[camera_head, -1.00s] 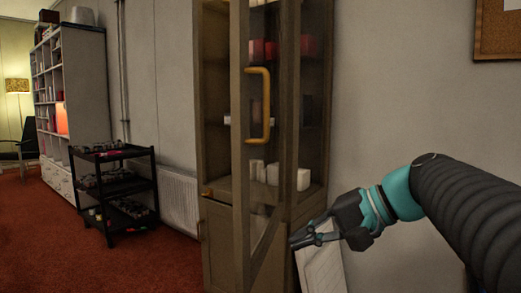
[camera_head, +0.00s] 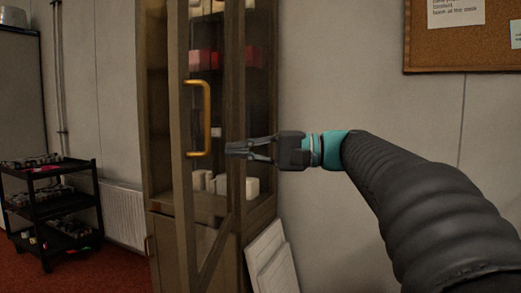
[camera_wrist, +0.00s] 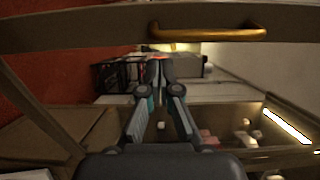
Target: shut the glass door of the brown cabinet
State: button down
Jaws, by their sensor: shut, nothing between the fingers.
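The brown cabinet (camera_head: 160,225) stands against the wall at centre left in the head view. Its glass door (camera_head: 181,150) stands open, swung out toward me, with a yellow-brass handle (camera_head: 208,118) on its frame. In the wrist view the door frame (camera_wrist: 110,28) and handle (camera_wrist: 207,34) cross the top. My gripper (camera_head: 228,149) is shut and empty, pointing left at the door, right of the handle and near its lower end. In the wrist view my gripper (camera_wrist: 158,72) points past the handle without holding it. I cannot tell whether the fingers touch the door.
Red boxes (camera_head: 203,62) and white containers (camera_head: 208,183) sit on the cabinet shelves. White panels (camera_head: 272,262) lean on the wall right of the cabinet. A black cart (camera_head: 65,213) and a radiator (camera_head: 123,212) stand to the left. A corkboard (camera_head: 440,55) hangs upper right.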

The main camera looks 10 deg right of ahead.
aim_at(191, 149)
jog(key=x, duration=0.6)
jog(key=shift+w+a, duration=0.1)
jog(key=shift+a, duration=0.15)
jog(key=shift+a, duration=0.1)
